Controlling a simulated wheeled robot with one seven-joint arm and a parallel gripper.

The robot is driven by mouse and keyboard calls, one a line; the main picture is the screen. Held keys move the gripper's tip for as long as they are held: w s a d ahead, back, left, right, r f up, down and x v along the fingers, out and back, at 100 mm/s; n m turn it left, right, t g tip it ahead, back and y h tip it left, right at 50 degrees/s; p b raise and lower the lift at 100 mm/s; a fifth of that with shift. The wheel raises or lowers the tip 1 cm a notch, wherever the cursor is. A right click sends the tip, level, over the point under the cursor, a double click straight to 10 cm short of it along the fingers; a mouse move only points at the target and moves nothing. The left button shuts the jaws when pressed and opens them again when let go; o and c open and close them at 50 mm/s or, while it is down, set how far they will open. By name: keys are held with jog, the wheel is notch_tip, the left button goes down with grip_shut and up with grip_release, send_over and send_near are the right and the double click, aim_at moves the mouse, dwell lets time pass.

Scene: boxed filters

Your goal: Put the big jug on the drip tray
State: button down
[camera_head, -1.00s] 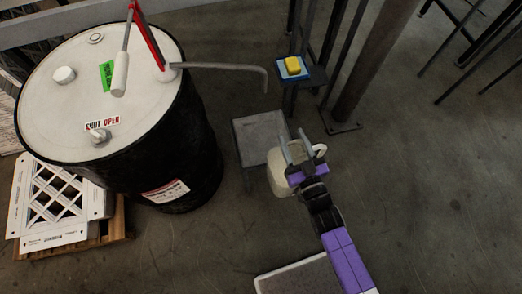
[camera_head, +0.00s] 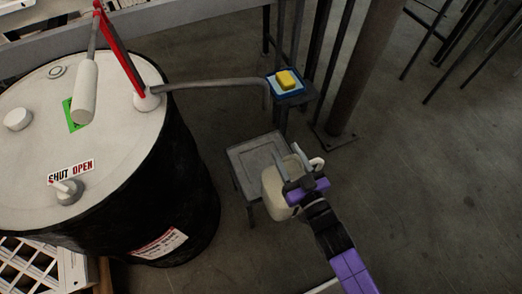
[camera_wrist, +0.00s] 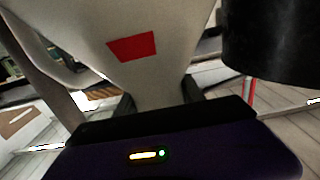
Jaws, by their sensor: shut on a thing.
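The big jug (camera_head: 277,192) is cream-coloured with a pale handle at its right. My gripper (camera_head: 293,168) is shut on it from above in the head view. In the wrist view the jug (camera_wrist: 160,75) fills the middle, with a red patch on its side, between my two dark fingers (camera_wrist: 158,104). The drip tray (camera_head: 249,152) is a grey square top on a small legged stand. The jug overlaps the tray's near right part in the head view. I cannot tell whether it touches the tray or hangs above it.
A large black drum (camera_head: 185,190) with a white top stands left of the tray. Its grey spout pipe (camera_head: 205,84) reaches over behind the tray. A yellow sponge (camera_head: 287,79) sits on a blue pad on a dark stand. A steel post (camera_head: 352,85) stands behind right. Floor on the right is clear.

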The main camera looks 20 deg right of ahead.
jog(key=w+f+b, duration=0.2)
jog(key=w+f, duration=0.1)
jog(key=w, duration=1.4)
jog(key=shift+w, duration=0.4)
jog(key=shift+f, duration=0.15)
jog(key=shift+f+b, duration=0.15)
jog(key=shift+b, duration=0.15)
jog(key=c, duration=0.7)
grip_release()
jog(key=s+p, duration=0.1)
jog(key=s, duration=1.1)
